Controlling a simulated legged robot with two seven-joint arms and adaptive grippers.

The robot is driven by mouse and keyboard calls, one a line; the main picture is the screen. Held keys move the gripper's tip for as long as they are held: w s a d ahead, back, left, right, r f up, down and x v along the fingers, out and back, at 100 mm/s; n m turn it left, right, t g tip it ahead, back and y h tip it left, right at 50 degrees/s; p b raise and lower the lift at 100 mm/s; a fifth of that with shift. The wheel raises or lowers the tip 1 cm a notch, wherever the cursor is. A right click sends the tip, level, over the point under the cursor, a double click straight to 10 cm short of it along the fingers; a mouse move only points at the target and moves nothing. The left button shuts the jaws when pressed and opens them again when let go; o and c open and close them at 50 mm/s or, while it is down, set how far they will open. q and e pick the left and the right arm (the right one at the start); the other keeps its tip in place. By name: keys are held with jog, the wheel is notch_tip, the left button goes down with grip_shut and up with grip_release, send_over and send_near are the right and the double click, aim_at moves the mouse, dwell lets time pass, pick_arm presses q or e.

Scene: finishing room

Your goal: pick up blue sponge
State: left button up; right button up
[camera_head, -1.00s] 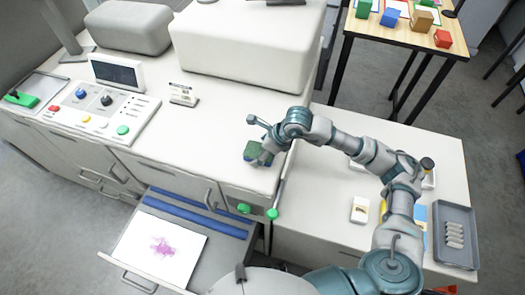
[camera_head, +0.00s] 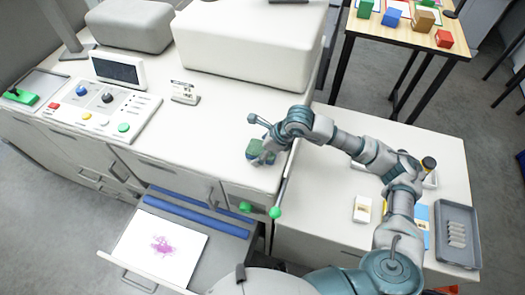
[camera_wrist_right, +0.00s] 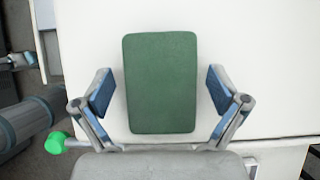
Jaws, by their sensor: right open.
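A sponge (camera_wrist_right: 160,84) shows its green top face in the right wrist view, lying on the white counter. In the head view the small green and bluish sponge (camera_head: 254,149) is near the counter's right front, partly covered by my gripper. My right gripper (camera_wrist_right: 160,91) is open, with one blue-padded finger on each side of the sponge and a gap on both sides. In the head view my right gripper (camera_head: 263,156) is at the sponge, above the counter. My left gripper is out of view.
A control panel (camera_head: 101,108) stands left on the counter (camera_head: 215,135), with a large white housing (camera_head: 250,50) behind. An open drawer (camera_head: 232,248) holds a sheet with a purple stain. Green knobs (camera_head: 275,212) stick out at the counter front. A grey tray (camera_head: 457,257) lies at right.

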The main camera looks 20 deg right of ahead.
aim_at(254, 149)
jog(key=shift+a, duration=0.35)
jog(key=shift+c, duration=1.2)
jog(key=shift+d, duration=0.45)
jog(key=c, duration=0.6)
jog(key=shift+o, duration=0.2)
jog(key=shift+d, duration=0.35)
jog(key=shift+a+r+p, duration=0.15)
jog(key=shift+a+p, duration=0.15)
jog(key=shift+p, duration=0.05)
jog(key=r, duration=0.2)
jog(key=a+r+b, duration=0.1)
jog(key=shift+s+r, duration=0.2)
jog(key=shift+r, duration=0.15)
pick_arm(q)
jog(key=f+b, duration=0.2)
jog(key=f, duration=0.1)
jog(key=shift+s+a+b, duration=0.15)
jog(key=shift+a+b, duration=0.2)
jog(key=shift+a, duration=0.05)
pick_arm(e)
jog(key=s+a+r, duration=0.1)
jog(key=s+a, duration=0.9)
jog(key=a, duration=0.1)
jog(key=shift+s+r, duration=0.2)
jog(key=shift+r, duration=0.05)
jog(key=shift+d, duration=0.1)
